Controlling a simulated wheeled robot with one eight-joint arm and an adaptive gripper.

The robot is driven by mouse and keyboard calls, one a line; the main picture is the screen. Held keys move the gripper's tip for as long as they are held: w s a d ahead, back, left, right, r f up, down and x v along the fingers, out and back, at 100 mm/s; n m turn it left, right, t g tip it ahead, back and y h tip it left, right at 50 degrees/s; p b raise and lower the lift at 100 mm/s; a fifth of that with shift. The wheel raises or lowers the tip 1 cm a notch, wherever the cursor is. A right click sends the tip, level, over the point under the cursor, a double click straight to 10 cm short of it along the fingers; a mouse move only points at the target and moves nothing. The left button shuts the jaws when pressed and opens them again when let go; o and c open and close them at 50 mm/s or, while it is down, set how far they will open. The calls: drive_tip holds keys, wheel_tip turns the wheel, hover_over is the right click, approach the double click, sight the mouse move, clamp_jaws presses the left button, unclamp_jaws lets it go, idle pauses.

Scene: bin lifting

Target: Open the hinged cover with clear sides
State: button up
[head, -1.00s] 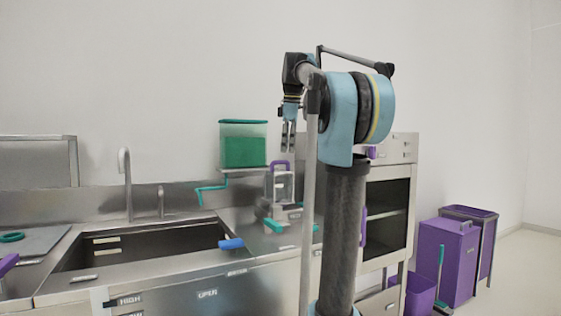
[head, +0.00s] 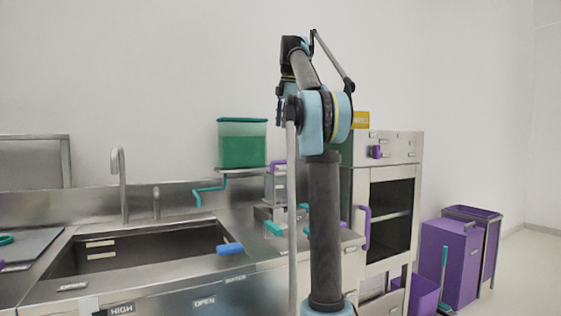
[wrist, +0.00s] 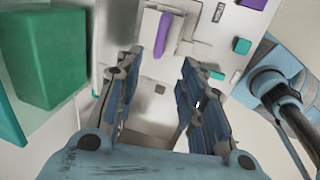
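The cover with clear sides (head: 276,188) appears to be the small box-like part with a purple handle (head: 279,164) on the counter unit, right of the green container. My arm partly hides it in the head view. The purple handle also shows in the wrist view (wrist: 162,34), upper middle, beside a pale panel. The cover looks down. My gripper (head: 280,112) is high above the counter, pointing down. In the wrist view my gripper (wrist: 160,66) has its two fingers wide apart with nothing between them, and the handle lies beyond the fingertips.
A green container (head: 242,145) stands on a raised shelf left of the cover, close to my gripper in the wrist view (wrist: 45,50). A teal crank (head: 209,190) is below it. A sink (head: 140,248) is left. A steel cabinet (head: 395,165) stands right.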

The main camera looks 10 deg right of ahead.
drive_tip(key=w+f, duration=0.1)
drive_tip(key=f, duration=0.4)
drive_tip(key=w+f, duration=0.1)
drive_tip(key=f, duration=0.4)
drive_tip(key=w+a+f, duration=0.1)
drive_tip(key=f, duration=0.4)
drive_tip(key=shift+f, duration=0.2)
drive_tip(key=shift+c, duration=0.5)
clamp_jaws()
